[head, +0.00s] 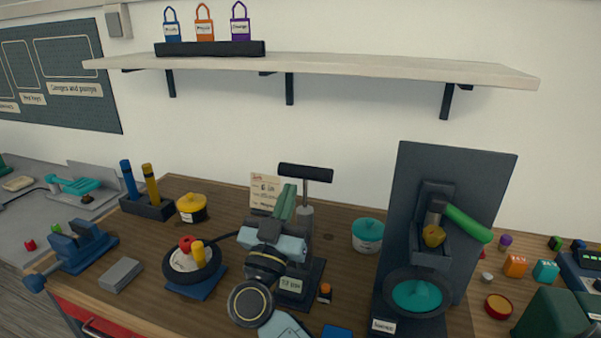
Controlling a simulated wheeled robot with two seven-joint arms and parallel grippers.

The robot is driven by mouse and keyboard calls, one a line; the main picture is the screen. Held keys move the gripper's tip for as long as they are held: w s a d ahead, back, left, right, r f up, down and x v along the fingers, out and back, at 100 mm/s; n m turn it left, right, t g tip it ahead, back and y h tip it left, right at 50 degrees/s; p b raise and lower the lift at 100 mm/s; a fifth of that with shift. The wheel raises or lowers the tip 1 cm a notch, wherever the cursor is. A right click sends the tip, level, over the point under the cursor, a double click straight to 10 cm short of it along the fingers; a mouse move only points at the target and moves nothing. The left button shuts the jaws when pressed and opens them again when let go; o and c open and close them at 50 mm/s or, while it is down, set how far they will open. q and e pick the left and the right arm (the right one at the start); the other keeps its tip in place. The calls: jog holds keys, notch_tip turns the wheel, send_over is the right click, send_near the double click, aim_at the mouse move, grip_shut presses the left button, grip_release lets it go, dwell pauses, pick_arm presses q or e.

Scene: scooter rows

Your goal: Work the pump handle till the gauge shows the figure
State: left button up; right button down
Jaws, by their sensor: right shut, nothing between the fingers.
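The pump stands on the wooden bench in the head view, with a black T-shaped handle (305,172) on top of a grey rod. The handle is raised well above the pump body. A small pale display (291,284) shows on the pump's lower front; its figure is too small to read surely. A paper card (265,190) with writing stands behind; its figure is not clear. My right gripper (289,192) is shut and empty, its fingers pointing up just left of the rod and below the handle. It hides part of the pump. My left gripper is not in view.
A wheel with tyre (176,276) on a blue stand is left of the pump. A teal tin (368,235) and a dark upright stand with a green-handled lever (468,223) are to the right. A blue vise (75,250) is at far left. A shelf (300,66) hangs above.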

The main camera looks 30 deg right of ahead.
aim_at(302, 171)
jog(key=p+x, duration=0.1)
jog(key=x, duration=0.9)
jog(key=shift+w+d+f+b, duration=0.15)
jog(key=shift+f+b, duration=0.1)
jog(key=shift+f, duration=0.7)
jog(key=shift+w+d+f+b, duration=0.15)
jog(key=shift+f+b, duration=0.1)
jog(key=shift+f, duration=0.7)
jog(key=shift+f, duration=0.1)
notch_tip(302, 171, down, 8)
jog(key=b, duration=0.2)
jog(key=shift+s+f, duration=0.1)
